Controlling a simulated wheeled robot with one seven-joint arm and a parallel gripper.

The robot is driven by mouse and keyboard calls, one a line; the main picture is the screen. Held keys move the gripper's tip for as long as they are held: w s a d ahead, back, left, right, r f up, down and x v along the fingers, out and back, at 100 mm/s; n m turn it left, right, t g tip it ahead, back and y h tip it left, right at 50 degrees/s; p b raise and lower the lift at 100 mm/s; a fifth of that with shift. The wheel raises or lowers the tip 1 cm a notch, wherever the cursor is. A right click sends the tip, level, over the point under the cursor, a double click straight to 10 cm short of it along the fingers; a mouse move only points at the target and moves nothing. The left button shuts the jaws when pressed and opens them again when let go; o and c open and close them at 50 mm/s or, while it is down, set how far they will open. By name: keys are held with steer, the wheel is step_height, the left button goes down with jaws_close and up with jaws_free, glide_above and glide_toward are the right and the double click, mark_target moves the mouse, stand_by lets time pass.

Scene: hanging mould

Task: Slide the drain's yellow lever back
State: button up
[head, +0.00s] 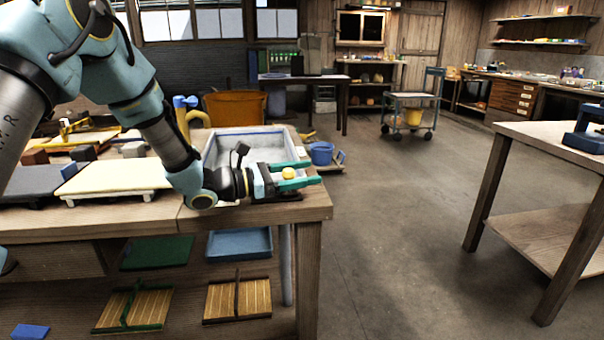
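My gripper (314,172) is low over the right front corner of the wooden bench, beside the sink, its green fingers pointing right. The fingers are spread apart. A round yellow knob (288,173), which looks like the drain's yellow lever, shows between them. I cannot tell whether either finger touches it. The lever's stem and the drain are hidden behind the gripper. The grey sink basin (248,146) with a blue rim is set at the right end of the bench, just behind my gripper.
A blue-and-yellow pump or tap (186,115) stands left of the basin. A cream board (115,178) lies on the bench (225,222).

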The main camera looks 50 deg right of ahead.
steer(key=shift+a, duration=0.1)
steer(key=v, duration=1)
steer(key=shift+b, duration=0.4)
steer(key=shift+w+a, duration=0.2)
steer(key=shift+a, duration=0.15)
